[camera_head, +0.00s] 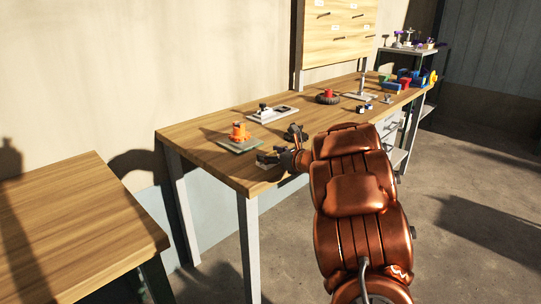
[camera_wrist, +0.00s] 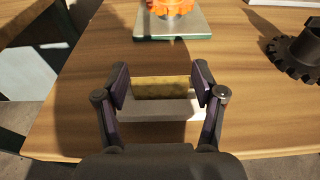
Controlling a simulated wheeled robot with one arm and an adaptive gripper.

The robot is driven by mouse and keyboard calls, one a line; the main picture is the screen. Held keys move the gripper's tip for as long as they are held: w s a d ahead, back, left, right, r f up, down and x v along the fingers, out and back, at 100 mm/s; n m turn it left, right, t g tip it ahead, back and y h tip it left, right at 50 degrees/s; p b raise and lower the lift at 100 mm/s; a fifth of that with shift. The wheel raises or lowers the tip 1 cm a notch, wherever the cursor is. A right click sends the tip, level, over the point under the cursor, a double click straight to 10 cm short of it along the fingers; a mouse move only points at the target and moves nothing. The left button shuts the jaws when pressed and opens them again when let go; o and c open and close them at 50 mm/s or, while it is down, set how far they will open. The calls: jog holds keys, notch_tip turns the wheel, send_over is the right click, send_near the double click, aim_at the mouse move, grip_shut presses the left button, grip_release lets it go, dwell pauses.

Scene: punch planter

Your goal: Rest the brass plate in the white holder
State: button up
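The brass plate (camera_wrist: 160,89) is a yellowish bar lying crosswise between my fingers in the wrist view.
The wooden workbench (camera_head: 215,165) also carries an orange part (camera_head: 239,131) on a grey plate behind my gripper, a dark toothed part (camera_head: 295,132) close by on the right, and a white tray (camera_head: 273,114) farther back. A second table (camera_head: 75,225) stands left across a gap.

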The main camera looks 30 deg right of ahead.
jog(key=shift+o, duration=0.8)
jog(key=shift+r+p, duration=0.2)
jog(key=shift+p, duration=0.1)
jog(key=shift+s+d, duration=0.15)
jog(key=shift+s, duration=0.15)
jog(key=b+v, duration=0.1)
jog(key=v, duration=1)
jog(key=shift+s, duration=0.2)
jog(key=shift+w+r, duration=0.1)
